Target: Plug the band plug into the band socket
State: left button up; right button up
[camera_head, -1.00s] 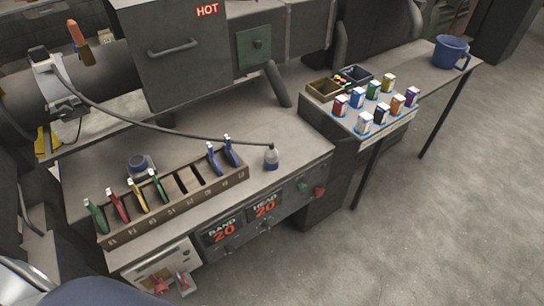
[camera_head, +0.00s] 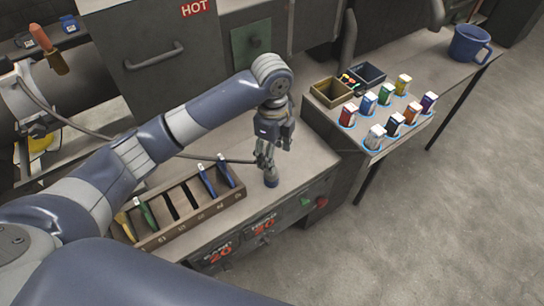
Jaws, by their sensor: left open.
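A small grey plug-like piece (camera_head: 271,179) stands upright on the bench top near its front right edge. A dark cable (camera_head: 190,156) runs from the light clamp band (camera_head: 22,105) on the barrel at the left towards the top of this piece. My left gripper (camera_head: 265,162) is open and points down at the piece's top, with its fingers close around the cable end. I cannot tell whether they touch it. The band display (camera_head: 218,252) is on the bench's front panel, partly hidden by my arm. I cannot make out the band socket. My right gripper is not in view.
A slotted wooden rack (camera_head: 190,212) with coloured-handled tools stands left of the gripper, partly behind my arm. A side table (camera_head: 345,143) holds small coloured boxes and open bins. A blue mug (camera_head: 469,44) stands farther back. A hot cabinet (camera_head: 160,85) rises behind my arm.

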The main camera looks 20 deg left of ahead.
pick_arm(q)
jog(key=shift+w+a+r+m, duration=0.1)
jog(key=shift+a+r+m, duration=0.2)
jog(key=shift+r, duration=0.45)
jog(key=shift+f, duration=0.15)
notch_tip(320, 180, down, 5)
jog(key=shift+r+p, duration=0.2)
jog(key=shift+p, duration=0.3)
jog(key=shift+f, duration=0.35)
jog(key=shift+f+p, duration=0.35)
jog(key=shift+f, duration=0.05)
notch_tip(320, 180, down, 4)
jog(key=shift+r+p, duration=0.2)
jog(key=shift+p, duration=0.45)
jog(key=shift+f, duration=0.4)
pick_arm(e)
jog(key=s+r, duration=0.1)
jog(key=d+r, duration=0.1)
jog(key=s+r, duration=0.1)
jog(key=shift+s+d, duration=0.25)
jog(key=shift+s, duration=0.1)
